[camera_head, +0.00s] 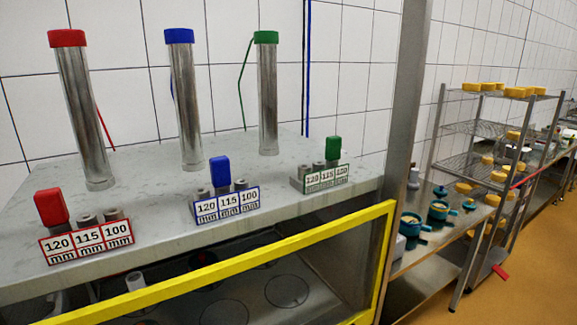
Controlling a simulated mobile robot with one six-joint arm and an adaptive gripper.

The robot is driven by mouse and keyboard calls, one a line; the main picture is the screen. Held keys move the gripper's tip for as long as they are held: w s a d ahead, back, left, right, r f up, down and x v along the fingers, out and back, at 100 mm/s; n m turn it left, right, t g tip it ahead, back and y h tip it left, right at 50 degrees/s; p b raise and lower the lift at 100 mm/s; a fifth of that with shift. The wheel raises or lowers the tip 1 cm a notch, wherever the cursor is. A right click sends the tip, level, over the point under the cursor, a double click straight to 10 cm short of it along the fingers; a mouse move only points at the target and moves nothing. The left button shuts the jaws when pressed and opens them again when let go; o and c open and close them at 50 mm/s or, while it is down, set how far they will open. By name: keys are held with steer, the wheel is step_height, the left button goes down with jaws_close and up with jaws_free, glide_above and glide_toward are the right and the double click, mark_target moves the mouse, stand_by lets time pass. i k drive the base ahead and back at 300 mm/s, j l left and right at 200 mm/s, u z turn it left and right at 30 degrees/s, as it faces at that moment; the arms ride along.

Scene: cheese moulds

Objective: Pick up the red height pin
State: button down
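The red height pin (51,207) has a blocky red head. It stands tilted slightly in the leftmost slot, at the 120 mm label, of a holder (88,241) with a red-framed 120, 115, 100 mm sign. The holder is near the front left edge of the grey counter. The other two positions show grey sockets without a coloured head. My gripper is not in the head camera view.
Blue (220,170) and green (333,148) pins stand in similar holders to the right. Metal cylinders with red (67,38), blue (179,36) and green (266,37) caps stand behind. A yellow-framed panel (240,262) is below the counter's front. A steel post (399,110) rises at right.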

mark_target(50, 204)
steer(key=j+u, duration=0.15)
steer(key=u, duration=1.5)
